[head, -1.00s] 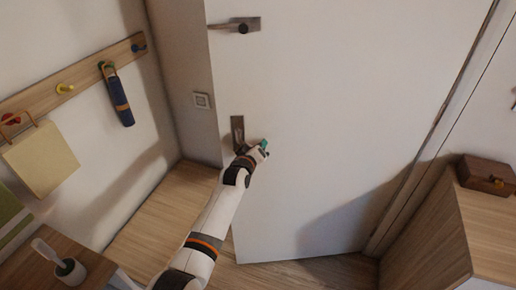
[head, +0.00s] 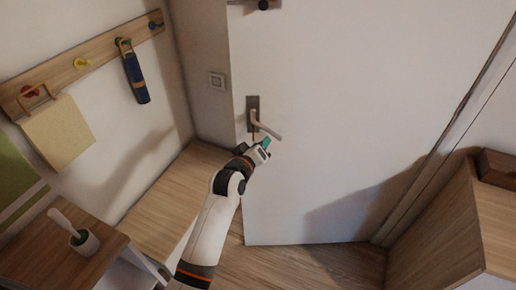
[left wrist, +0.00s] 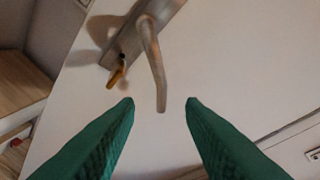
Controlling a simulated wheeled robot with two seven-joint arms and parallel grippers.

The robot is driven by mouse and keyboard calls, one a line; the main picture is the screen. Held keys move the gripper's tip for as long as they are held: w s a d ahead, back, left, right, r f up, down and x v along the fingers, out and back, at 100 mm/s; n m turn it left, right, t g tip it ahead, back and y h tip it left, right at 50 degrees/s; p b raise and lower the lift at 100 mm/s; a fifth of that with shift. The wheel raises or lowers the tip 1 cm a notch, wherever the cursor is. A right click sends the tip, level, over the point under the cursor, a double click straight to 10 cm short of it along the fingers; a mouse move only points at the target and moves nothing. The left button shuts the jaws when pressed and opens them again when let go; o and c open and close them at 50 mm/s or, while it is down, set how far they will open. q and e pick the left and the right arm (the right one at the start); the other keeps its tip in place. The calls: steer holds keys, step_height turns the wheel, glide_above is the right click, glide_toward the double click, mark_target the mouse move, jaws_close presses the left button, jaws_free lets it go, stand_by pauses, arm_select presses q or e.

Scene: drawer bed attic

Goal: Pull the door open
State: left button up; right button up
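The white door (head: 340,120) fills the middle of the head view, and its near edge stands at the left beside the wall. Its lever handle (head: 265,128) sits on a dark plate (head: 253,112) near that edge. My left gripper (head: 266,146) is just below the lever. In the left wrist view, the green fingertips (left wrist: 160,103) are wide apart, with the end of the handle (left wrist: 153,65) between or just beyond them; contact is not visible. A key (left wrist: 116,76) hangs from the lock beside the handle. My right gripper is not in view.
A second fitting (head: 262,4) is higher on the door. A wooden cabinet (head: 440,235) with a brown box (head: 497,168) stands at right. Bare wooden floor (head: 300,262) lies before the door.

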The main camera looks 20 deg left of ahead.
arm_select(q)
steer(key=shift+s+r, duration=0.15)
steer(key=shift+s, duration=0.35)
